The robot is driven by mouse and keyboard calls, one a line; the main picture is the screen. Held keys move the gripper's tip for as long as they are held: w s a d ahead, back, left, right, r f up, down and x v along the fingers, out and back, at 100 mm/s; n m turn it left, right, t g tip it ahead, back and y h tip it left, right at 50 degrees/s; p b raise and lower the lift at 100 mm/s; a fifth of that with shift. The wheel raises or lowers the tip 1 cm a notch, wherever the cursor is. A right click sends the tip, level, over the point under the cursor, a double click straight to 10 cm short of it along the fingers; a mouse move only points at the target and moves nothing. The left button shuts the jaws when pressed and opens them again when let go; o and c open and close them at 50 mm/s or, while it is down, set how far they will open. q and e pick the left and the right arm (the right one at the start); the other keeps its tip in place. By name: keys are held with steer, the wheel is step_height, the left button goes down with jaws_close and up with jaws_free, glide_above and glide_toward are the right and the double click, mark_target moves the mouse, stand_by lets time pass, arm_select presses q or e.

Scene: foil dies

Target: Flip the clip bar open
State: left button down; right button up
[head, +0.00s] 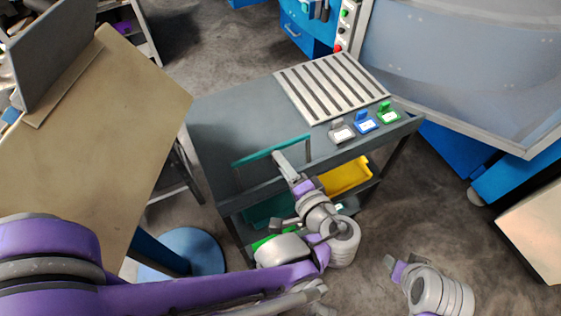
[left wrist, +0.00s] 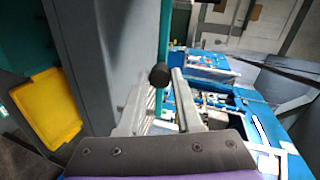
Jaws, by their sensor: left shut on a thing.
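The clip bar (head: 272,150) is a long teal bar along the near left part of the grey cart top. In the left wrist view the teal bar (left wrist: 165,35) runs upward from a dark round knob (left wrist: 160,76). My left gripper (head: 278,157) reaches the bar from the near side, its fingers shut at the bar. In the left wrist view the knob sits between the two fingertips. My right gripper (head: 394,268) is low on the right, away from the cart, and its fingers are too small to read.
The cart top (head: 222,115) also carries a slotted light rack (head: 331,86) and grey, blue (head: 364,122) and green (head: 388,113) labelled holders. A yellow bin (head: 346,178) is on the shelf below. A tan table (head: 110,120) stands left; a large machine (head: 460,70) stands right.

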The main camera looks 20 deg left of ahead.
arm_select(q)
steer(key=shift+s+d+f, duration=0.15)
steer(key=shift+s+f, duration=0.05)
steer(key=shift+f, duration=0.05)
steer(key=c, duration=0.6)
jaws_free()
steer(key=shift+d+r, duration=0.1)
steer(key=v, duration=1)
steer(key=shift+s+d+r, duration=0.15)
steer(key=shift+s+d, duration=0.05)
steer(key=shift+d, duration=0.05)
